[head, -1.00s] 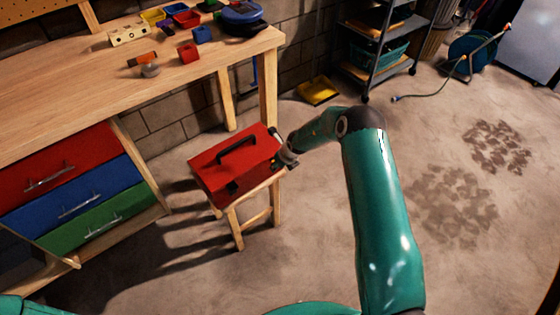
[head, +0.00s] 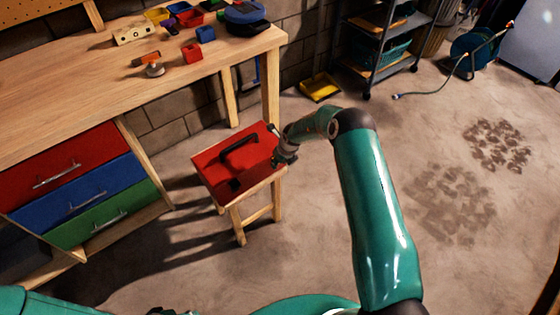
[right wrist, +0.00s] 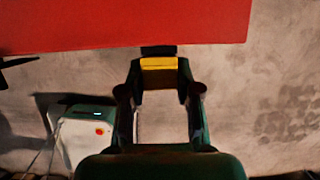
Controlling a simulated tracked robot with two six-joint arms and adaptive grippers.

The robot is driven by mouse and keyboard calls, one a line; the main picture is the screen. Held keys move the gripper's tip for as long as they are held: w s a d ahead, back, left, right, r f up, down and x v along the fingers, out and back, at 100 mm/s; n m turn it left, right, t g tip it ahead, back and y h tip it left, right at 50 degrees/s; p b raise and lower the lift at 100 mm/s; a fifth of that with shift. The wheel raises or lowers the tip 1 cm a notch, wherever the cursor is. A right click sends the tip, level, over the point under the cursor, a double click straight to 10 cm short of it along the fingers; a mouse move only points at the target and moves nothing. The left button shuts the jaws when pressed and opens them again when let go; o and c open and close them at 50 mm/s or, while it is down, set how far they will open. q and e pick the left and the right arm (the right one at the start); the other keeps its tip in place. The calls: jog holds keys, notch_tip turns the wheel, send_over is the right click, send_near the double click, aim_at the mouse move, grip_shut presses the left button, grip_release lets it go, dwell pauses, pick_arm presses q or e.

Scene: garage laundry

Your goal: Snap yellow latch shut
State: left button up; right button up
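The red toolbox (head: 216,172) with a black handle (head: 239,151) sits closed-looking on a small wooden stool (head: 237,213). In the right wrist view its red side (right wrist: 110,25) fills the top. The yellow latch (right wrist: 158,64) shows there below a dark piece at the box's edge. My right gripper (right wrist: 159,75) is at the latch, its fingers apart with one on each side of the yellow. Whether they touch it is unclear. In the head view my right gripper (head: 281,158) is at the box's right end and hides the latch. My left gripper is not clearly visible; only dark parts show at the bottom edge.
A wooden workbench (head: 90,95) with small coloured bins stands behind and left, above red, blue and green drawers. A yellow dustpan (head: 320,87) and grey shelf unit (head: 377,65) are at the back. The floor right of the stool is open.

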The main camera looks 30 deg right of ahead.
jog(key=o, duration=0.4)
jog(key=shift+f, duration=0.15)
jog(key=shift+r, duration=0.2)
jog(key=shift+r, duration=0.3)
jog(key=v, duration=1.1)
jog(key=shift+s, duration=0.15)
